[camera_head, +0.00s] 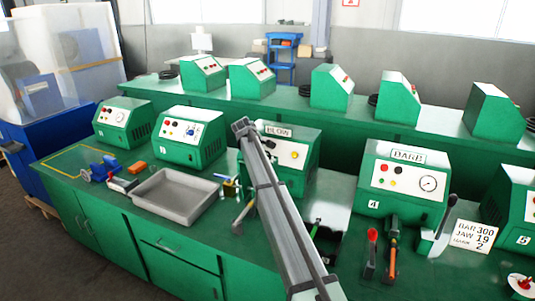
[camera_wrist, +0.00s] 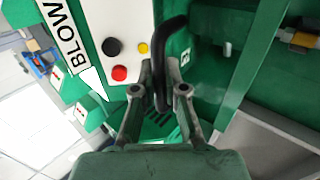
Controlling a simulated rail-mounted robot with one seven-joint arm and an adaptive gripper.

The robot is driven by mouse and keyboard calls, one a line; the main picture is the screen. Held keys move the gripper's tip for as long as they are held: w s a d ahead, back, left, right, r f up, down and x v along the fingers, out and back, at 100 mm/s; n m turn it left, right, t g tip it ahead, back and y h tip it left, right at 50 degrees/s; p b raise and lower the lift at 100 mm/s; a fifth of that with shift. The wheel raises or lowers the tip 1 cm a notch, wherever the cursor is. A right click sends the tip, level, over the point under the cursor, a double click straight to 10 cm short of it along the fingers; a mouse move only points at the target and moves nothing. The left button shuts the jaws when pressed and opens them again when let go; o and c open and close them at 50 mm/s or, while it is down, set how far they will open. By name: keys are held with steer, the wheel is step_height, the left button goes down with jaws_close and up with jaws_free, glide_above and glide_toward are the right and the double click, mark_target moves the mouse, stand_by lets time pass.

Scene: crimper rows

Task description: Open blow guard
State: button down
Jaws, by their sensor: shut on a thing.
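The green machine labelled BLOW (camera_head: 294,152) stands in the front row, partly hidden behind my grey arm. In the wrist view its white panel (camera_wrist: 105,20) carries a black, a red and a yellow button. A black bent handle (camera_wrist: 172,38) stands beside this panel. My gripper (camera_wrist: 160,72) is shut on this handle, with one finger on each side of it. The fingertips are hard to make out in the head view. I cannot tell the outline of the guard itself or how far it stands open.
A grey tray (camera_head: 176,197) and a blue vise (camera_head: 103,169) stand to the left on the green bench. Machine 4 (camera_head: 402,186), labelled BARB, stands to the right, with hand tools (camera_head: 392,247) before it. A second row of machines is behind.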

steer(key=shift+w+d, duration=0.15)
steer(key=shift+w, duration=0.2)
steer(key=c, duration=1.2)
jaws_free()
steer(key=shift+f, duration=0.1)
steer(key=shift+s, duration=0.1)
steer(key=v, duration=1.2)
